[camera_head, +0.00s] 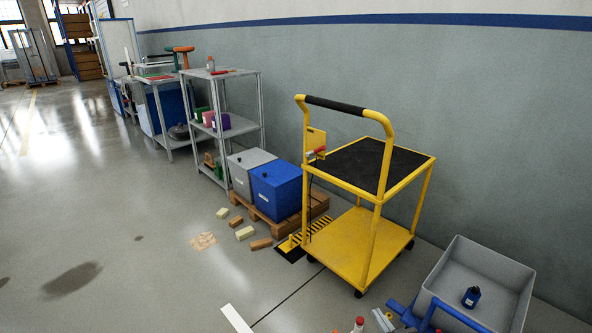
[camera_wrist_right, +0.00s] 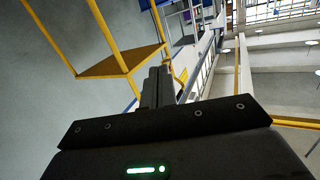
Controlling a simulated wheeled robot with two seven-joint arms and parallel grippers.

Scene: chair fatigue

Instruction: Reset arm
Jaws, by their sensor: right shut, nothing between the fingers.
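My right gripper (camera_wrist_right: 160,75) shows in the right wrist view, its two dark fingers together with nothing between them. It is apart from the yellow cart, which appears beyond it at the upper left of that view. I cannot make out either gripper in the head view. The yellow cart (camera_head: 376,240) stands on the floor right of centre in the head view, with a black top mat and a black grip on its handle. Its yellow frame (camera_wrist_right: 105,65) appears tilted in the wrist view.
A grey bin (camera_head: 455,262) holding a dark blue bottle (camera_head: 471,297) is at the lower right. Blue (camera_head: 275,190) and grey (camera_head: 240,168) boxes sit on a wooden pallet (camera_head: 318,202) by the wall. Several loose blocks lie nearby. The floor at left is mostly clear.

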